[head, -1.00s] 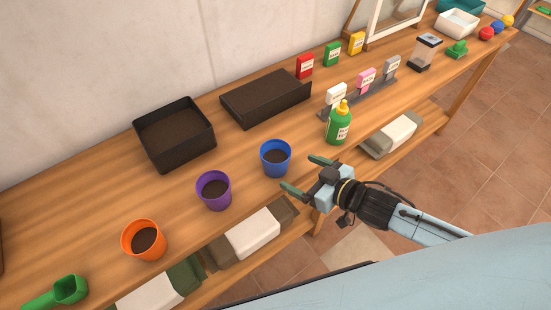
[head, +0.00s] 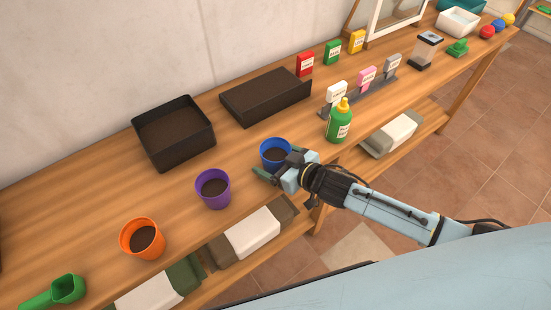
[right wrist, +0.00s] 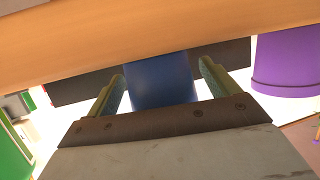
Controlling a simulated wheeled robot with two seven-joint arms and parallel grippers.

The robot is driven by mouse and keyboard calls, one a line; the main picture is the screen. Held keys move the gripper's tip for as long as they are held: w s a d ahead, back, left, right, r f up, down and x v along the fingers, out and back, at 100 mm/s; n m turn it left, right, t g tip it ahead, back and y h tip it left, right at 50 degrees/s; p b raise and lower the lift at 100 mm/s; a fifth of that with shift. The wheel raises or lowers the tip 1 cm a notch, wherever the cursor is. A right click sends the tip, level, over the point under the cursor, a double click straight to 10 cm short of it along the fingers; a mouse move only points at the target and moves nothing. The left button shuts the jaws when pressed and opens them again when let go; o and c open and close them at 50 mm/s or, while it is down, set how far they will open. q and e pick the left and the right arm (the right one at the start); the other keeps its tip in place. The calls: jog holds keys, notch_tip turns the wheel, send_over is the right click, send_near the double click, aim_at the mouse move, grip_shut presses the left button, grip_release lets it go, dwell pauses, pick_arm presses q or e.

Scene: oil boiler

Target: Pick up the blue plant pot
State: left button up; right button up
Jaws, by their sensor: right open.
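The blue plant pot (head: 273,148), filled with dark soil, stands upright on the wooden table near its front edge. My right gripper (head: 279,163) is open, with one finger on each side of the pot's near side. In the right wrist view the blue pot (right wrist: 160,82) sits between the two green fingers, with small gaps apparent at both sides. The gripper body partly hides the pot's lower right in the head view. My left gripper is not in view.
A purple pot (head: 213,188) stands to the left and an orange pot (head: 142,238) beyond it. A green bottle (head: 339,122) with a yellow cap stands to the right. A black soil tray (head: 174,133) and a dark box (head: 265,97) lie behind.

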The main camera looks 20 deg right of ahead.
jog(key=shift+c, duration=0.5)
jog(key=c, duration=1.1)
jog(key=shift+o, duration=0.2)
jog(key=shift+r, duration=0.1)
notch_tip(320, 180, up, 10)
jog(key=p, duration=0.2)
